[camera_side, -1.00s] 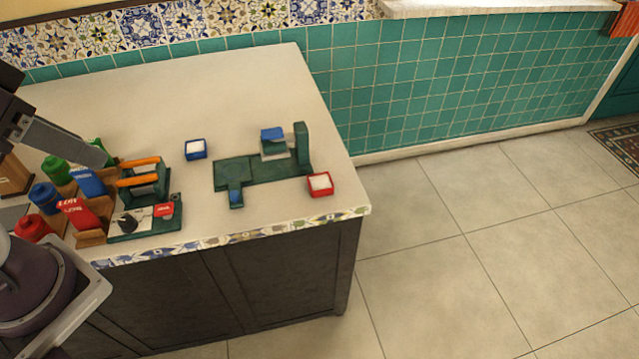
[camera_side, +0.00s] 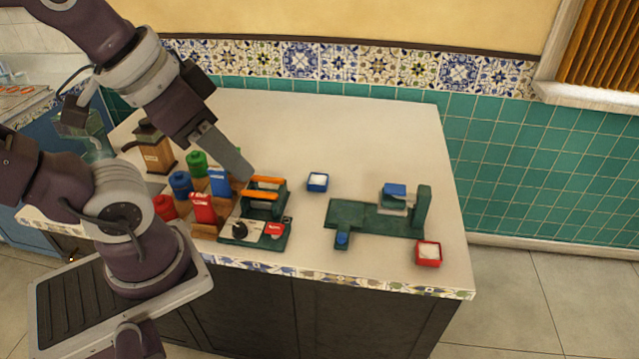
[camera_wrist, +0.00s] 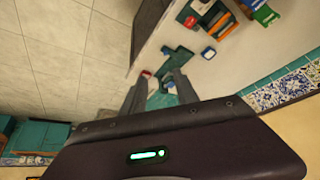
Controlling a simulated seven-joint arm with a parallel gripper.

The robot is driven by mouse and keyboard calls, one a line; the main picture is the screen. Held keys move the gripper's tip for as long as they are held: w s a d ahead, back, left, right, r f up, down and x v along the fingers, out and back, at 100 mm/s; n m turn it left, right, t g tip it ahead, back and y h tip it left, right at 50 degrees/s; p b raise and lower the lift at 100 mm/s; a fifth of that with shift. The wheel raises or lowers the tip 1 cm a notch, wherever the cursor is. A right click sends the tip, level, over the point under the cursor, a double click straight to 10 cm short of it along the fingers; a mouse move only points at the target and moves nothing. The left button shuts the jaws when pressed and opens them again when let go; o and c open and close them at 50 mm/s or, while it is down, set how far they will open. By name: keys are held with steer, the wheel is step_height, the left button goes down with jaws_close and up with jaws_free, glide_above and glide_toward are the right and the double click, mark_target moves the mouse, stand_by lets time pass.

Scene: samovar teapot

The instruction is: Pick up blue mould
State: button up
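The blue mould (camera_side: 318,182) is a small square blue box with white filling. It sits on the pale counter between the orange-handled rack and the green press, and shows in the wrist view (camera_wrist: 209,53). My gripper (camera_side: 245,174) is above the counter near the orange handles, left of the blue mould and apart from it. In the wrist view, its two fingers (camera_wrist: 159,76) are spread with nothing held between them. A red mould (camera_side: 428,253) with white filling sits at the counter's front right; it also shows in the wrist view (camera_wrist: 146,74).
A green press (camera_side: 375,217) with a blue block (camera_side: 394,190) stands right of the blue mould. The orange-handled rack (camera_side: 264,197), several coloured bottles (camera_side: 203,208) and a wooden grinder (camera_side: 155,152) crowd the left. The counter (camera_side: 330,125) behind is clear.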

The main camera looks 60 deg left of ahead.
steer(key=shift+o, duration=0.4)
steer(key=o, duration=0.8)
steer(key=shift+c, duration=0.2)
steer(key=n+g, duration=0.6)
steer(key=n, duration=0.3)
glide_above(318, 176)
steer(key=d, duration=0.3)
step_height(318, 176, down, 25)
steer(key=f, duration=0.2)
steer(key=s+f, duration=0.1)
steer(key=f, duration=0.2)
steer(key=a+f, duration=0.1)
steer(key=f, duration=0.1)
steer(key=shift+s+f, duration=0.15)
steer(key=shift+f, duration=0.05)
